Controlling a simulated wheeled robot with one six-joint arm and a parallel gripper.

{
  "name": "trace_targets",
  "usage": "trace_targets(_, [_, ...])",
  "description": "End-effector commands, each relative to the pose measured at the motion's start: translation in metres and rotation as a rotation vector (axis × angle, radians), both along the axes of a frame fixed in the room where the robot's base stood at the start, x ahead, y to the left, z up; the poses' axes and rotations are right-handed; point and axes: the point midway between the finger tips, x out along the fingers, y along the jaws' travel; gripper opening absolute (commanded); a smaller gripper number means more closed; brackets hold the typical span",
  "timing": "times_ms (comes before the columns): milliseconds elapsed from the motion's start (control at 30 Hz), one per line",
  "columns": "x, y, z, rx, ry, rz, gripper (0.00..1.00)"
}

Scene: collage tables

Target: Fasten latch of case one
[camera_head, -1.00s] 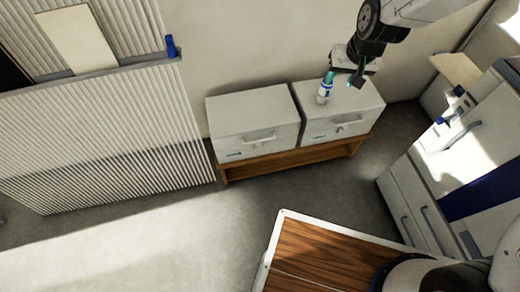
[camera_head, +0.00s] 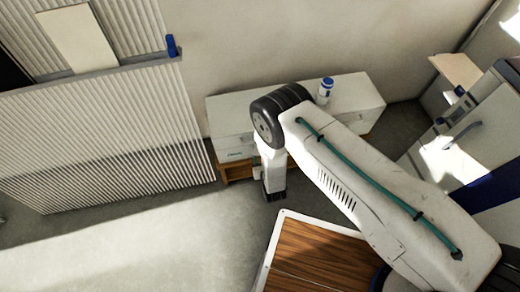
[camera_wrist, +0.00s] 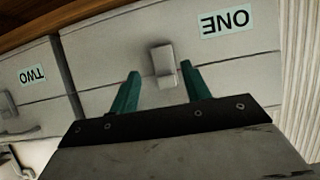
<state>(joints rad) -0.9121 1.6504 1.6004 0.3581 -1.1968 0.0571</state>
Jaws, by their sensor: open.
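Case one is the left grey case (camera_head: 228,108) in the head view, partly hidden by my arm. In the wrist view its front (camera_wrist: 110,50) shows upside down with a label "ONE" (camera_wrist: 226,22). Its latch (camera_wrist: 162,58) is a small grey block on the front, near the seam; I cannot tell if it is fastened. My gripper (camera_wrist: 159,71) is open, its two green fingers on either side of the latch with a visible gap each side. In the head view the fingertips are hidden.
Case two (camera_head: 355,97) stands to the right on the same wooden bench (camera_head: 238,172), with a white and blue bottle (camera_head: 325,92) on top. A wood-topped table (camera_head: 300,250) is in front. Open floor (camera_head: 150,230) lies to the left.

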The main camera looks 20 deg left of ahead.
Motion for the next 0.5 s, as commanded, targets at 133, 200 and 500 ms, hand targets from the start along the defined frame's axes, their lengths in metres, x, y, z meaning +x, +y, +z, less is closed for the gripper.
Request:
trace_targets(133, [-0.015, -0.007, -0.003, 0.127, -0.227, 0.008, 0.47])
trace_targets(200, [-0.022, -0.01, 0.002, 0.173, -0.307, 0.013, 0.47])
trace_targets(500, [-0.018, -0.008, 0.011, 0.237, -0.419, 0.016, 0.47])
